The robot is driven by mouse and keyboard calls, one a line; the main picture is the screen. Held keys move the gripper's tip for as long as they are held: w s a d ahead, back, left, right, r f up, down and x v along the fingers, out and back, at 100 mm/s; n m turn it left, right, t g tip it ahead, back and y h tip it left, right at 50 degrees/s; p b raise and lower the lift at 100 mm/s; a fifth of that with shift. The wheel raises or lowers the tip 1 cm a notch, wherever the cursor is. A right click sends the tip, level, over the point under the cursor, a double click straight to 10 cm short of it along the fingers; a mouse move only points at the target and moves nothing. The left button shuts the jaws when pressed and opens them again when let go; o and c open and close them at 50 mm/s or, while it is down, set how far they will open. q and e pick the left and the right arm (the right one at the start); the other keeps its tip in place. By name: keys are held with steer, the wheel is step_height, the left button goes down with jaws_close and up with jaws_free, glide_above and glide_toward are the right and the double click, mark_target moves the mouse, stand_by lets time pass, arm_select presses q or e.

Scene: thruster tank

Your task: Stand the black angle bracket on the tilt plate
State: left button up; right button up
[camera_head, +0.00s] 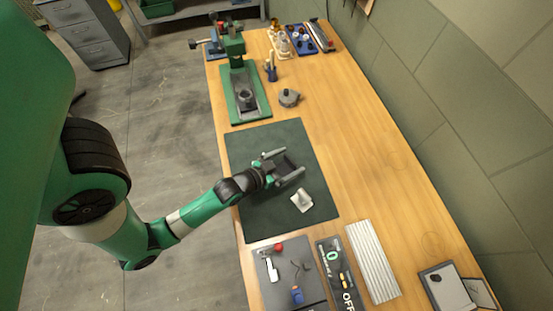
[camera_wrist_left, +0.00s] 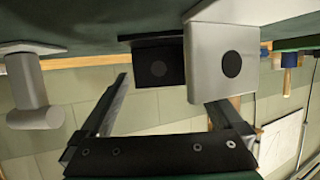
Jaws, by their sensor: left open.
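The black angle bracket (camera_wrist_left: 158,66) shows upside down in the left wrist view, beyond and between my finger tips, with a dark round spot on its face. In the head view it is a dark shape on the green mat (camera_head: 255,205), hard to tell apart from the fingers. A light grey plate (camera_wrist_left: 224,62) with a black disc stands beside it, overlapping my right-hand finger in the wrist view. My left gripper (camera_head: 291,163) is open over the mat and appears empty. I cannot tell for certain which thing is the tilt plate. My right gripper is out of view.
A green press (camera_head: 243,90) and a grey round part (camera_head: 289,98) stand beyond. Tool trays (camera_head: 290,280) and a ribbed pale plate (camera_head: 372,262) lie nearer.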

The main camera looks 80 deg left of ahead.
arm_select(q)
steer(key=p+v, duration=0.1)
steer(key=v, duration=1)
steer(key=w+r+m+t+h, duration=0.1)
steer(key=w+r+t, duration=0.3)
steer(key=w+r, duration=0.8)
steer(key=w+r+m+t, duration=0.1)
steer(key=w+r+t, duration=0.2)
steer(key=w+r, duration=0.9)
steer(key=d+r+m+t+h, duration=0.1)
steer(key=d+r+t, duration=0.15)
steer(key=r, duration=0.75)
steer(key=d+r+m+t+h, duration=0.15)
steer(key=d+r, duration=0.25)
steer(key=r, duration=0.6)
steer(key=s+d+r+t+h, duration=0.2)
steer(key=s+d+r, duration=0.1)
steer(key=r, duration=0.6)
steer(key=s+d+r+m+t+h, duration=0.1)
steer(key=s+d+r+t+h, duration=0.1)
steer(key=r, duration=0.7)
steer(key=shift+s+d, duration=0.45)
steer(key=shift+d, duration=0.25)
steer(key=shift+m+h, duration=0.25)
